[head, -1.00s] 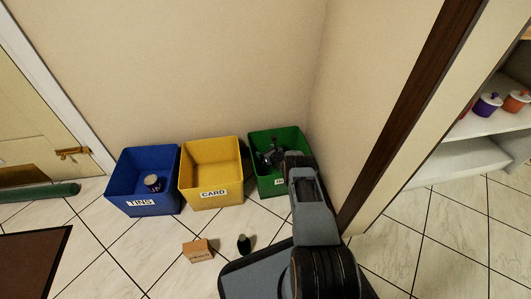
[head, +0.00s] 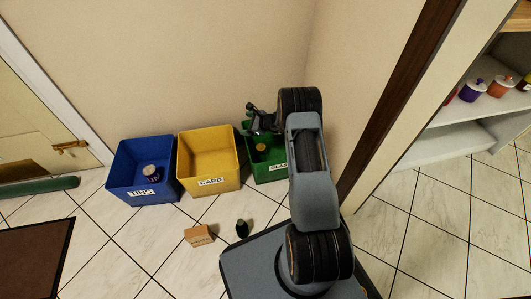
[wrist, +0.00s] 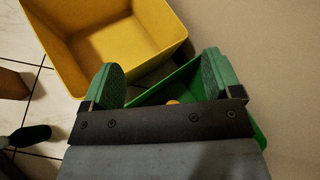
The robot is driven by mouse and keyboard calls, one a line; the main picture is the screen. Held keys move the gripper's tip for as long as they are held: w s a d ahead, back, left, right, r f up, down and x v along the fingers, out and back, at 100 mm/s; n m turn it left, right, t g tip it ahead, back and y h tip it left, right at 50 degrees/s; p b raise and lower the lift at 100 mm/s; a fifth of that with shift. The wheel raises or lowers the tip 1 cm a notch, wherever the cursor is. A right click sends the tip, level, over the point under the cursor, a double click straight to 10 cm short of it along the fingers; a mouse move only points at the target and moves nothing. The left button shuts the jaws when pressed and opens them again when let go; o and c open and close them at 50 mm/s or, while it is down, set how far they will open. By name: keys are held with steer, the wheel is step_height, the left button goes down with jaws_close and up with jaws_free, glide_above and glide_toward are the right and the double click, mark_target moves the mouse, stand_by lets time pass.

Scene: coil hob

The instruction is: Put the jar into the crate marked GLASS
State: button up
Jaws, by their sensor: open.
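The green crate (head: 268,172) stands at the right of a row of crates; its label reads GLAS, the end hidden by my arm. A small thing with an orange-yellow top, which looks like the jar (head: 262,147), is inside it. In the wrist view only a sliver of that orange top (wrist: 173,102) shows past my gripper's edge. My gripper (head: 250,119) is above the green crate, raised clear of the jar. In the wrist view its two green-padded fingers (wrist: 163,78) are wide apart with nothing between them.
A yellow CARD crate (head: 210,187) and a blue TINS crate (head: 141,194) holding a tin (head: 151,172) stand to the left. A brown box (head: 199,235) and a dark bottle-like thing (head: 242,229) are on the floor in front. A wall is close on the right.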

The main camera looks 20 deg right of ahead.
steer(key=s+a+r+n+g, duration=0.3)
steer(key=s+a+r+n, duration=0.3)
steer(key=r, duration=0.3)
steer(key=s+a+r+n+g, duration=0.35)
steer(key=s+r+n, duration=0.3)
steer(key=r, duration=0.25)
steer(key=s+r+n+h, duration=0.2)
steer(key=s+n, duration=0.1)
steer(key=s, duration=0.4)
steer(key=s+d+r+n+h, duration=0.1)
steer(key=s+r+n+h, duration=0.1)
steer(key=s, duration=0.6)
steer(key=s+d+r+n+h, duration=0.1)
steer(key=s+r+n+h, duration=0.1)
steer(key=s+n, duration=0.4)
steer(key=shift+s+g+h, duration=0.45)
steer(key=shift+s+h, duration=0.45)
steer(key=shift+s, duration=0.3)
steer(key=shift+n, duration=0.25)
